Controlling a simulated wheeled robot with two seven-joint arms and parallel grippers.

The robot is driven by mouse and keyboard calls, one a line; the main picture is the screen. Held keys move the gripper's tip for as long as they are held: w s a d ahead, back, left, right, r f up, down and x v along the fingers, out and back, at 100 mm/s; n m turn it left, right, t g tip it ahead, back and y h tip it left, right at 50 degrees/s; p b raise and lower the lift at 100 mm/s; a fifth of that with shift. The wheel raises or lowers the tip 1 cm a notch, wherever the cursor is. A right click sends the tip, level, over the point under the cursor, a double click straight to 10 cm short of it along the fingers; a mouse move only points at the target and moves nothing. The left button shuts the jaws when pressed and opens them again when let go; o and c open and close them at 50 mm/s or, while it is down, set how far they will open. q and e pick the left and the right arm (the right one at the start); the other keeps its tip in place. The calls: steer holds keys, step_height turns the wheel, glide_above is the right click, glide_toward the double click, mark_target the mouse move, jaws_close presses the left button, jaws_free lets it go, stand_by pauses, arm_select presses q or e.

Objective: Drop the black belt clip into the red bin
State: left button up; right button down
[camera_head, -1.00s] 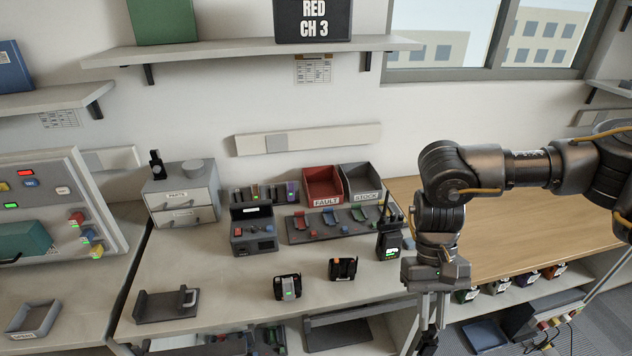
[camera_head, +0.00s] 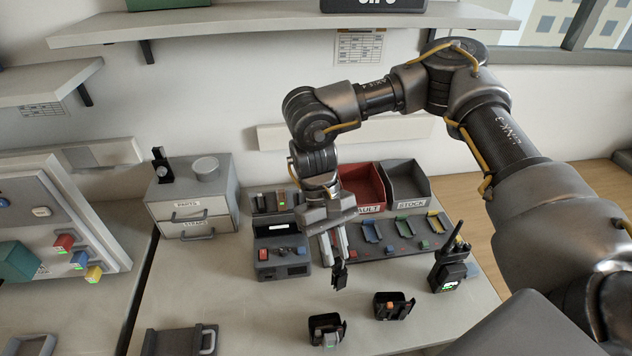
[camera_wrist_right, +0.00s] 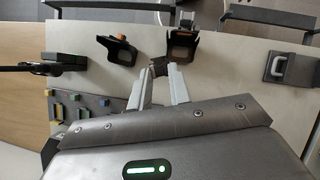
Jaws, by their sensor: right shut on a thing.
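My right gripper (camera_head: 337,255) is shut on the black belt clip (camera_head: 339,275), which hangs below its fingertips above the bench. The clip also shows as a dark piece (camera_wrist_right: 160,67) between the fingertips in the right wrist view. The red bin (camera_head: 362,183), partly labelled "FAULT", stands at the back of the bench, behind and right of the gripper. Part of its left side and label is hidden by my right gripper. My left gripper is not in view.
A grey STOCK bin (camera_head: 408,183) stands right of the red bin. In front lies a dark tray (camera_head: 392,240) with coloured clips. A radio (camera_head: 449,268) with an antenna stands at right; two black cradles (camera_head: 393,305) sit in front. A drawer cabinet (camera_head: 190,215) is at left.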

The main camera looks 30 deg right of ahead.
steer(key=w+d+f+n+t+h+p, duration=0.25)
steer(key=w+n, duration=0.35)
steer(key=w, duration=0.3)
steer(key=w+d+f+n+t+h+p, duration=0.1)
steer(key=w+d+n+h+p, duration=0.2)
steer(key=w+n, duration=0.4)
steer(key=w+d+r+n+t+y+p, duration=0.15)
steer(key=w+d+n+t, duration=0.3)
steer(key=d+n, duration=0.6)
steer(key=w+d+n+t+y, duration=0.25)
steer(key=w+d+n, duration=0.45)
steer(key=d, duration=0.6)
steer(key=shift+n+t+h, duration=0.25)
steer(key=shift+n+t, duration=0.1)
steer(key=shift+n, duration=0.3)
steer(key=f+b, duration=0.1)
steer(key=f, duration=0.1)
steer(key=f+b, duration=0.2)
steer(key=s+f+b, duration=0.1)
steer(key=shift+f, duration=0.4)
steer(key=c, duration=1.2)
jaws_free()
